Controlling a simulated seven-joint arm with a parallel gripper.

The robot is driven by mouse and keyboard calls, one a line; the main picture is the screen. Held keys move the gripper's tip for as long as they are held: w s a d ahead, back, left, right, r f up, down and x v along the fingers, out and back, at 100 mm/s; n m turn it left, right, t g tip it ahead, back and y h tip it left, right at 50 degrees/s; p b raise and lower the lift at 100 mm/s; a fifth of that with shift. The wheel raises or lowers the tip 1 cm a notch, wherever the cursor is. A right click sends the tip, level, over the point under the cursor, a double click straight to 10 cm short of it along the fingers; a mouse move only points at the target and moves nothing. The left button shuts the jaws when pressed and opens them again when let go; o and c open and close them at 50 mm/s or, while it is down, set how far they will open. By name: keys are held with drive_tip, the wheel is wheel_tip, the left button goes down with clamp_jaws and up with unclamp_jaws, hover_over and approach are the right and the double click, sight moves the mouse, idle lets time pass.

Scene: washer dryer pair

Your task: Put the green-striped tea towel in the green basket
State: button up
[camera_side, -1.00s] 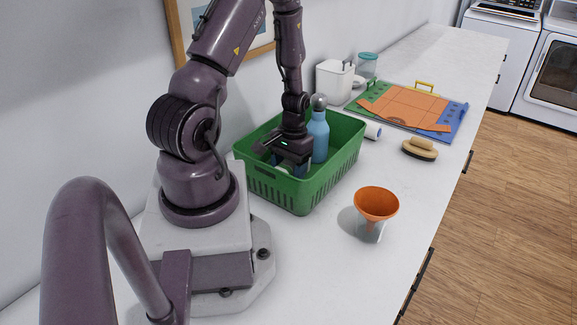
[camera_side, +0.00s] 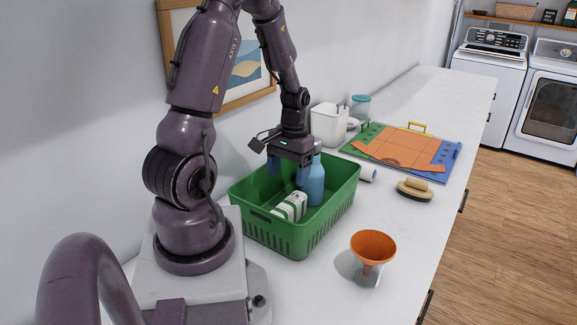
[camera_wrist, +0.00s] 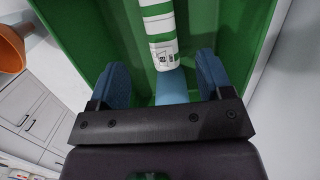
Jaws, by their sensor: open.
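The green basket (camera_side: 263,229) stands on the white counter in the side view. The green-striped tea towel (camera_side: 290,207), rolled up and white with green stripes, lies inside it. The towel also shows in the wrist view (camera_wrist: 159,30), ahead of the fingers. My gripper (camera_side: 304,176) is above the basket, with its blue fingertips near the level of the rim. The gripper is open and empty in the wrist view (camera_wrist: 162,78), its two blue fingers wide apart and the towel clear of them.
A blue bottle (camera_side: 312,183) stands in the basket beside my gripper. An orange funnel (camera_side: 372,246) is in front of the basket. A brush (camera_side: 415,190), a white canister (camera_side: 328,126) and an orange cloth on a board (camera_side: 408,150) are farther along the counter.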

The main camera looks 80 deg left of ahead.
drive_tip(key=w+d+r+m+t+y, duration=0.2)
drive_tip(key=w+d+r+m, duration=0.25)
drive_tip(key=d+r, duration=0.6)
drive_tip(key=s+d+r+m+t, duration=0.4)
drive_tip(key=d+r, duration=0.7)
drive_tip(key=d, duration=0.1)
drive_tip(key=shift+t+h, duration=0.4)
drive_tip(key=shift+d+m, duration=0.1)
drive_tip(key=shift+m, duration=0.15)
